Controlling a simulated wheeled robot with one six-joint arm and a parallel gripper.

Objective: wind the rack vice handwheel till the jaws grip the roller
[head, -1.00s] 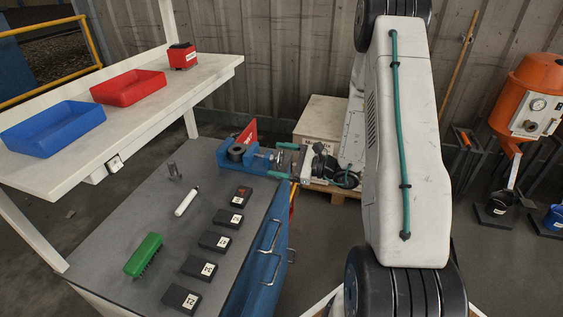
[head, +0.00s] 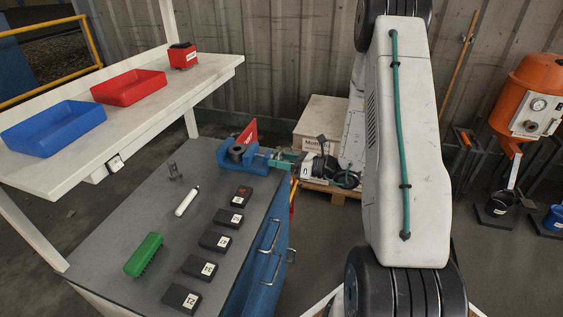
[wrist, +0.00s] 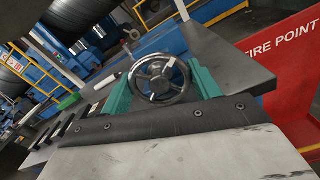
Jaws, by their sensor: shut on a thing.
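The blue vice (head: 226,161) stands at the far right corner of the dark bench top. The dark round roller (head: 237,150) stands upright between its jaws. I cannot tell if the moving jaw touches it. The chrome handwheel (wrist: 160,82) shows face-on in the wrist view, with its rim and spokes between my teal fingers. My gripper (head: 287,161) is at the right end of the vice, over the bench edge, and is shut on the handwheel. In the head view the fingers largely hide the wheel.
Several black numbered blocks (head: 215,241), a green brush (head: 144,254), a white marker-like stick (head: 187,201) and a small metal piece (head: 174,172) lie on the bench. A white shelf (head: 130,125) with blue and red trays runs along the left. A crate (head: 320,120) stands behind.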

